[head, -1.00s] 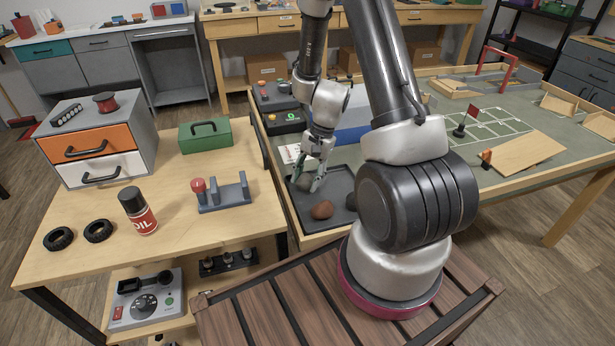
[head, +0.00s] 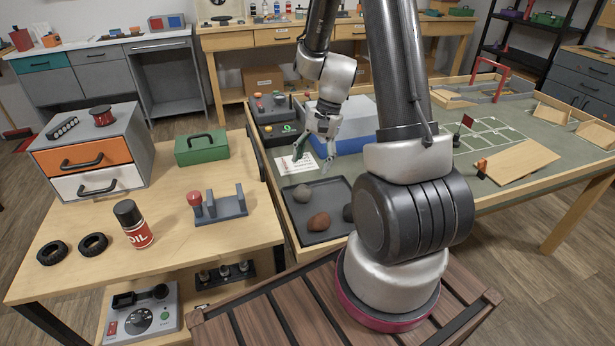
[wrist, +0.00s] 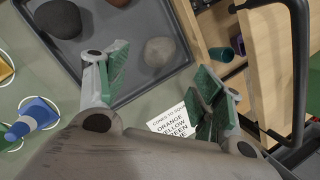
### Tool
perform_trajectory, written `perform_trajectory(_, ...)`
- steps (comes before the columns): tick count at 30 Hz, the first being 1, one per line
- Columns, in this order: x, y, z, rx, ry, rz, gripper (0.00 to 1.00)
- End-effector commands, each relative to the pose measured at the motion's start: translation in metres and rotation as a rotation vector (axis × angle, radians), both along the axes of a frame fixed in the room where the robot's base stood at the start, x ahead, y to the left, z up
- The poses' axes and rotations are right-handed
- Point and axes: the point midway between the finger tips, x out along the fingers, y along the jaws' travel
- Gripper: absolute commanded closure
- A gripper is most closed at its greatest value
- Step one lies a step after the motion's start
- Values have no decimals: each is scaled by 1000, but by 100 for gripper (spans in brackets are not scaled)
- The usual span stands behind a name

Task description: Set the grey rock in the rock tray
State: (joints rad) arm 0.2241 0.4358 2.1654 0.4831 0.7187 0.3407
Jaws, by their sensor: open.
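The grey rock (head: 302,193) lies in the dark rock tray (head: 288,215), near its far left part. In the wrist view the grey rock (wrist: 159,51) rests on the floor of the tray (wrist: 140,88), apart from my fingers. My gripper (head: 314,160) is open and empty, above and beyond the tray's far edge. Its green-padded fingers (wrist: 162,76) stand wide apart in the wrist view. A red-brown rock (head: 318,222) and a dark rock (head: 348,212), partly hidden by my arm, are also in the tray.
A printed card (head: 296,164) lies just beyond the tray. A control box with buttons (head: 275,105) and a blue-and-white block (head: 350,135) stand farther back. The workbench (head: 160,180) with a green toolbox (head: 202,148) is to the left.

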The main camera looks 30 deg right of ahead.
Motion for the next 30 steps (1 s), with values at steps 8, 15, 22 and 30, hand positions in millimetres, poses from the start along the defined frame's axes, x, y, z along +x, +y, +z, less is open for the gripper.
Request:
perform_trajectory(8, -1, -6, 36, -11, -22, 31, 33)
perform_trajectory(15, -36, 7, 127, -104, -187, 288, 33)
perform_trajectory(22, -101, 14, 203, -251, -367, 588, 33)
perform_trajectory(30, -167, 10, 241, -414, -510, 832, 33)
